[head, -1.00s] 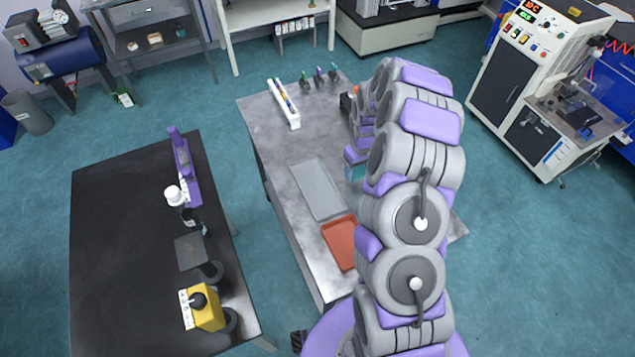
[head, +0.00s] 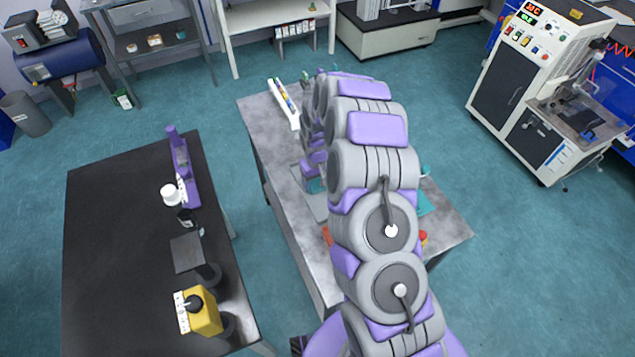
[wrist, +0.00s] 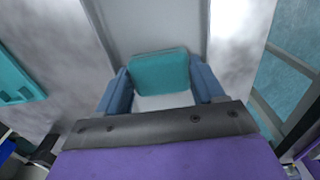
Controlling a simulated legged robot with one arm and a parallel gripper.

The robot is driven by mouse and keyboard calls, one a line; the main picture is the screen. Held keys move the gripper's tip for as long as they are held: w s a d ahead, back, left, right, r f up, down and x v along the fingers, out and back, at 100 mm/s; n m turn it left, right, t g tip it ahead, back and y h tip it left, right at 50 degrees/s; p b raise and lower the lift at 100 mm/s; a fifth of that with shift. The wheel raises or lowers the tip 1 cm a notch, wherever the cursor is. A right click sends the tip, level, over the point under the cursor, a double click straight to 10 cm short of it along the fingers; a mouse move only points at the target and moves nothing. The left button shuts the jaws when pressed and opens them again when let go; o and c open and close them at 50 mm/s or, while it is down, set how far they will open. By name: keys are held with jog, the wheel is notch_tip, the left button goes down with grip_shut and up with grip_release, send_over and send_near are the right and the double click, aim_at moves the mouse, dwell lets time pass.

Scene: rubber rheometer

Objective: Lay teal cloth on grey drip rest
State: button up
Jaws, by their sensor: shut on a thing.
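My gripper (wrist: 160,82) has its blue fingers shut on the teal cloth (wrist: 161,70), which looks like a small folded pad. The grey drip rest (wrist: 140,20) is a shallow tray beneath and beyond the cloth in the wrist view. In the head view the drip rest (head: 312,207) shows only in part, beside my arm, which covers much of it. A bit of the teal cloth (head: 315,186) shows there under my gripper, over the rest. I cannot tell whether the cloth touches the rest.
The metal table (head: 272,150) carries a white rack (head: 284,104) at its far end. An orange-red tray (head: 327,236) is mostly hidden by my arm. Another teal item (head: 425,203) lies right of my arm. A black table (head: 110,240) with several items stands to the left.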

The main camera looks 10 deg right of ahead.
aim_at(317, 183)
jog(key=shift+f, duration=0.15)
jog(key=o, duration=0.7)
jog(key=shift+o, duration=0.2)
notch_tip(317, 183, up, 12)
jog(key=p, duration=0.2)
jog(key=s+a+r, duration=0.2)
jog(key=s+r, duration=1.3)
jog(key=s+d+r+m+g, duration=0.1)
jog(key=s+r, duration=0.1)
jog(key=s, duration=1.1)
jog(key=s+r+m, duration=0.1)
jog(key=s+r, duration=0.2)
jog(key=s, duration=0.9)
jog(key=shift+s+d+r+g, duration=0.35)
jog(key=shift+s+d+g, duration=0.05)
